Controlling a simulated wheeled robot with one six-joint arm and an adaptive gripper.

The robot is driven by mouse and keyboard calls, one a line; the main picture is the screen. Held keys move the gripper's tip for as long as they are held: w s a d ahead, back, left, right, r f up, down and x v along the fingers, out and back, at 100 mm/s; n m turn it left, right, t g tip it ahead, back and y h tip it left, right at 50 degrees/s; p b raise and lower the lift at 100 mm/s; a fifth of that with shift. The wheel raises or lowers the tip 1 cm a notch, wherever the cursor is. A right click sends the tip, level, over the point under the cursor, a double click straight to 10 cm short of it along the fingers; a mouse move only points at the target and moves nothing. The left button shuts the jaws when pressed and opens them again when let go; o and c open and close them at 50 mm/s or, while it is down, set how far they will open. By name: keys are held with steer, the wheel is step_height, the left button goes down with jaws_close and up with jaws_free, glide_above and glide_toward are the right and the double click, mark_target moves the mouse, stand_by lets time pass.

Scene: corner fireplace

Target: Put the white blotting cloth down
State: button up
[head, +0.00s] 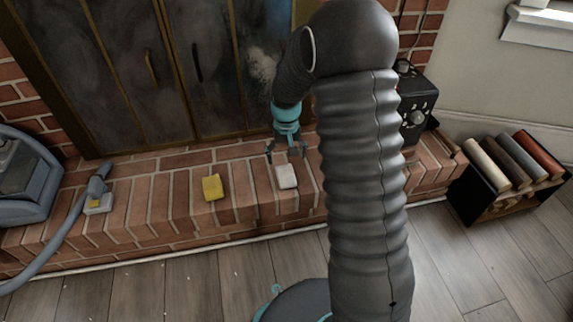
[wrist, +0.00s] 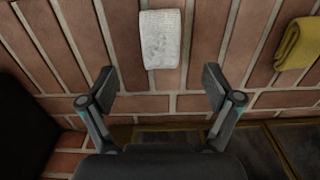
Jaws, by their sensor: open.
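The white blotting cloth (head: 286,176) lies folded on the brick hearth ledge (head: 150,205), in front of the fireplace doors. It also shows in the wrist view (wrist: 161,39), at the top middle, flat on the bricks. My gripper (head: 287,152) is just behind the cloth in the head view, toward the doors. In the wrist view my gripper (wrist: 159,88) is open with nothing between its fingers. The cloth lies beyond the fingertips there, apart from them. My arm hides part of the ledge to the right.
A yellow cloth (head: 213,188) lies left of the white one. A grey hose nozzle (head: 98,184) and a small white and yellow item (head: 98,204) are farther left. A black box with knobs (head: 417,100) and a rack of rolls (head: 513,175) are at right.

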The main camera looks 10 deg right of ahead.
steer(key=s+r+t, duration=0.1)
steer(key=s+r, duration=0.5)
steer(key=r, duration=0.4)
steer(key=s+r+t, duration=0.2)
steer(key=s+r, duration=0.5)
steer(key=r, duration=0.3)
steer(key=s+d+r+t, duration=0.1)
steer(key=s+r, duration=0.3)
steer(key=s, duration=1.2)
steer(key=shift+r+t, duration=0.2)
steer(key=shift+t, duration=0.6)
steer(key=shift+s, duration=0.1)
